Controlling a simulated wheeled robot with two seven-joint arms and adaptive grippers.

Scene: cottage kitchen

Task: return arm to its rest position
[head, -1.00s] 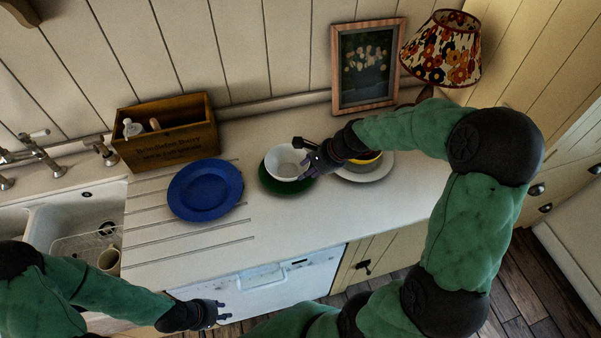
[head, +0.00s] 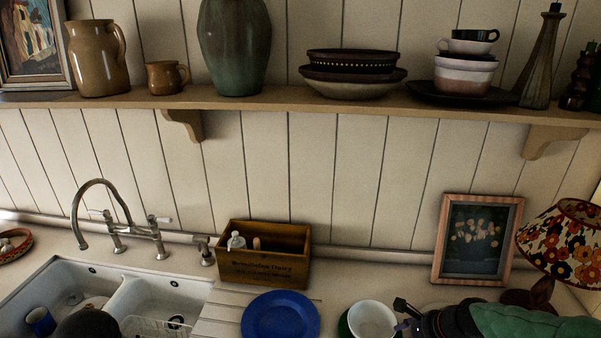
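My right gripper (head: 403,316) is at the bottom right, beside the right rim of a white bowl (head: 372,319). Its fingertips look spread, but whether the bowl's rim lies between them cannot be made out. My green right arm reaches in from the right edge. The bowl stands at a green plate (head: 345,326), mostly cut off by the lower edge. My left gripper is out of view; only a dark rounded part of my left arm shows at the bottom left.
A blue plate (head: 280,317) and a wooden box (head: 264,255) are on the counter left of the bowl. The sink (head: 62,290) and tap (head: 118,225) are at left. A framed picture (head: 478,240) and flowered lamp (head: 562,245) stand at right. A crockery shelf (head: 300,101) spans above.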

